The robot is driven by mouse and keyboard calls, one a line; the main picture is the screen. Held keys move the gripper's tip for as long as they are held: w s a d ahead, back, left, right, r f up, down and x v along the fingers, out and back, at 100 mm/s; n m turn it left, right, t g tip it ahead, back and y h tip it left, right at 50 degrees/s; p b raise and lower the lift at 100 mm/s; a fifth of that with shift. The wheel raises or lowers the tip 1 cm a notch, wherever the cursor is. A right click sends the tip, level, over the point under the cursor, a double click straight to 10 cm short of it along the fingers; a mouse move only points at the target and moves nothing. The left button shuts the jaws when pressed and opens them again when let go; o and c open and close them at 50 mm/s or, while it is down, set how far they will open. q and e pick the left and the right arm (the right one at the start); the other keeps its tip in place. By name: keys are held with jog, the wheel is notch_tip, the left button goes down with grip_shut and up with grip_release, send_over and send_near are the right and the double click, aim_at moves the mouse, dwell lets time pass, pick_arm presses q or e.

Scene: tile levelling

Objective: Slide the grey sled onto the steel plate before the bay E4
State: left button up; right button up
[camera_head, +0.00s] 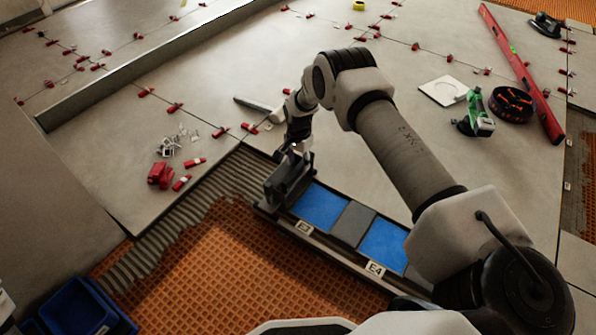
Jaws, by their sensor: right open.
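My right gripper (284,190) is low over the left end of a long dark rail (335,255). It is open; its dark fingers blend with the dark parts around them. The rail holds blue panels (321,207) and has white labels, E3 (303,228) on the left and E4 (375,268) on the right. A flat grey piece (353,224) lies between the two blue areas; I cannot tell whether it is the sled or the steel plate. My right forearm hides part of the rail's right end. My left gripper is not in view.
Ribbed adhesive and orange matting (240,270) lie in front of the rail. Red clips (159,175) and white spacers (177,142) lie on the tiles at left. A blue crate (80,310) stands at lower left. A green tool (478,115) and red level (522,70) lie at right.

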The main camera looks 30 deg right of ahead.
notch_tip(320, 180, down, 2)
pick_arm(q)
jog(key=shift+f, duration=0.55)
pick_arm(e)
jog(key=shift+r, duration=0.1)
grip_shut()
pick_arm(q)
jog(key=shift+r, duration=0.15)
pick_arm(e)
jog(key=shift+s, duration=0.1)
